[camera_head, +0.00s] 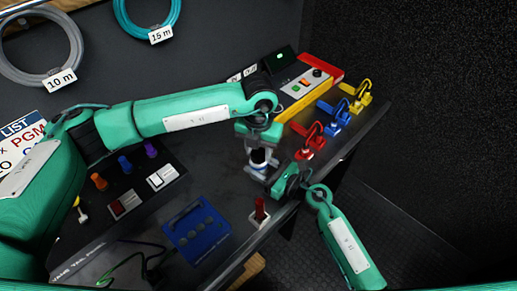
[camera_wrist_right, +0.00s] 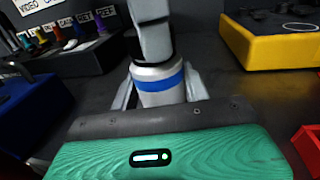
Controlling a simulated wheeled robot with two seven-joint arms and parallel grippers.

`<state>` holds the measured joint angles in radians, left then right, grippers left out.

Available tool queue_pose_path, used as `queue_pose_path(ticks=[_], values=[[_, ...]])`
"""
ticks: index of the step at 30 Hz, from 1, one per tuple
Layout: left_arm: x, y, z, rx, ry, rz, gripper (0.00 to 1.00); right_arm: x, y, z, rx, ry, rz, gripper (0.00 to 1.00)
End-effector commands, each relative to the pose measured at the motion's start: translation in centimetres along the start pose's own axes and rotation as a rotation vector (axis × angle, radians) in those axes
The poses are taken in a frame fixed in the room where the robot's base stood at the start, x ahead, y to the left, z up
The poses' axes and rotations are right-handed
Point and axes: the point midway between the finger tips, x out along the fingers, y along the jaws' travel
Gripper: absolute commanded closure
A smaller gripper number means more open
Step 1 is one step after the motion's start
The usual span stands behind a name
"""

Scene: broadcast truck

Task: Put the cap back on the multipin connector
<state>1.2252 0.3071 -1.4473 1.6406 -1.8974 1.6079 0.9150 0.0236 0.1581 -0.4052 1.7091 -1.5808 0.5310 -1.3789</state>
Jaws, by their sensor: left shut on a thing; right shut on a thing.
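The multipin connector (camera_wrist_right: 160,82) is a silver cylinder with a blue band, upright between the fingers of my right gripper (camera_wrist_right: 160,92) in the right wrist view. In the head view my right gripper (camera_head: 262,168) reaches it from the lower right and is shut on it. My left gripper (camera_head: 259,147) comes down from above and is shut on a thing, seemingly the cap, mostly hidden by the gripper. In the wrist view a dark grey piece (camera_wrist_right: 154,42) stands directly over the connector's top. I cannot tell whether it is the cap or a finger, or whether it is seated.
Red (camera_head: 310,140), blue (camera_head: 334,118) and yellow (camera_head: 358,95) pieces line the desk's right edge. A yellow-sided panel (camera_head: 297,103) stands behind. A blue box (camera_head: 197,232) and a red switch (camera_head: 260,211) are in front. Floor lies open beyond the right edge.

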Motion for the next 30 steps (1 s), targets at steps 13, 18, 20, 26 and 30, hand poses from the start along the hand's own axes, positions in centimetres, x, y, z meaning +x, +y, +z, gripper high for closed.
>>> queue_pose_path(ticks=[13, 18, 20, 26, 30], values=[[-0.02, 0.08, 0.03, 0.381, 0.000, 0.002, 0.88, -0.01, -0.01, 0.01, 0.000, 0.000, 0.000, 1.00], [-0.01, 0.10, 0.05, 0.666, -0.001, 0.002, 0.88, -0.01, -0.02, 0.01, 0.000, 0.000, 0.000, 1.00], [0.01, 0.10, 0.05, 0.766, 0.000, 0.003, 0.88, -0.01, -0.02, 0.00, 0.000, 0.000, 0.000, 1.00], [0.01, 0.09, 0.06, 1.060, 0.000, 0.002, 0.88, -0.01, -0.02, 0.00, 0.000, 0.000, 0.000, 1.00], [0.04, 0.08, 0.05, 1.057, 0.000, 0.001, 0.88, -0.02, -0.02, 0.00, 0.000, 0.000, 0.000, 1.00]])
